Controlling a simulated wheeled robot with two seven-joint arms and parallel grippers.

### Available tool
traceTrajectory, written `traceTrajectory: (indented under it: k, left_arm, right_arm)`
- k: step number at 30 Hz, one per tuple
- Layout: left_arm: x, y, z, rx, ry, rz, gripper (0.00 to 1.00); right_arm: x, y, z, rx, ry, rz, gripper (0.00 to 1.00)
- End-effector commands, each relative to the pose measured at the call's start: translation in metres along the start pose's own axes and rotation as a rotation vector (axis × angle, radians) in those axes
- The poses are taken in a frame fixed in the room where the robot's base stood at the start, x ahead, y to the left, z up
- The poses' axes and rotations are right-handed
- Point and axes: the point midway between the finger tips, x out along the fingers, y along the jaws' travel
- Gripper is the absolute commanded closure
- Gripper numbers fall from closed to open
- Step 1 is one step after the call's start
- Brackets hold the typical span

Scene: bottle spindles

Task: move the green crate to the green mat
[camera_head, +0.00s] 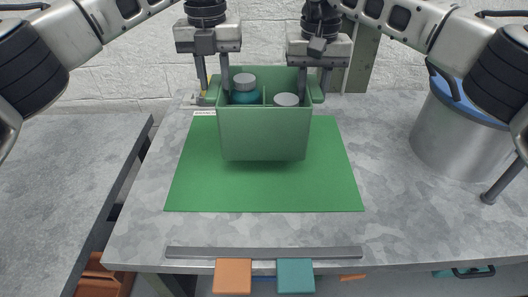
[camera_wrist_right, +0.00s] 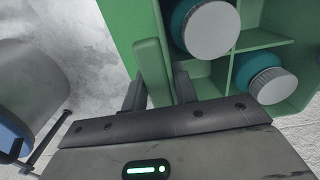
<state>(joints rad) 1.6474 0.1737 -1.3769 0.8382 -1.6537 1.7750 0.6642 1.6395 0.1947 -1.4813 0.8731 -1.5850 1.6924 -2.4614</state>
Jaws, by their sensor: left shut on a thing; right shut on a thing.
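The green crate (camera_head: 264,136) is over the green mat (camera_head: 195,185) in the head view. It looks level, and I cannot tell for sure whether its base touches the mat. Two bottles with grey-white caps, one teal bottle (camera_head: 245,90) and another bottle (camera_head: 286,100), stand in its compartments. My left gripper (camera_head: 213,88) is shut on the crate's left side. My right gripper (camera_head: 314,88) is shut on its right side. In the right wrist view, the right gripper (camera_wrist_right: 158,92) has its fingers on either side of the crate's green handle (camera_wrist_right: 151,75).
A metal drum (camera_head: 455,130) with a blue rim stands on the grey table at the right. A grey bar (camera_head: 264,252) runs along the front edge, with orange (camera_head: 233,276) and teal (camera_head: 295,276) tabs below. Bare table lies between mat and drum.

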Motion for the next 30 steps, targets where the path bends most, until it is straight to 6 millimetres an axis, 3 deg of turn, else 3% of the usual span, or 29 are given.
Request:
traceTrajectory:
  k: [11, 28, 29, 30]
  left_arm:
    - [0.011, 0.001, 0.001, -0.003, -0.002, 0.001, 1.00]
    - [0.052, 0.001, 0.001, -0.003, -0.002, 0.001, 1.00]
    - [0.052, 0.001, 0.001, -0.003, -0.001, 0.002, 0.69]
    - [0.050, 0.001, 0.001, -0.003, -0.001, 0.002, 0.58]
  right_arm:
    - [0.012, 0.001, 0.000, 0.002, 0.001, 0.002, 1.00]
    - [0.053, 0.001, 0.000, 0.002, 0.001, 0.002, 1.00]
    - [0.053, 0.002, 0.000, 0.003, -0.001, 0.003, 0.69]
    - [0.050, 0.002, 0.000, 0.002, -0.001, 0.003, 0.58]
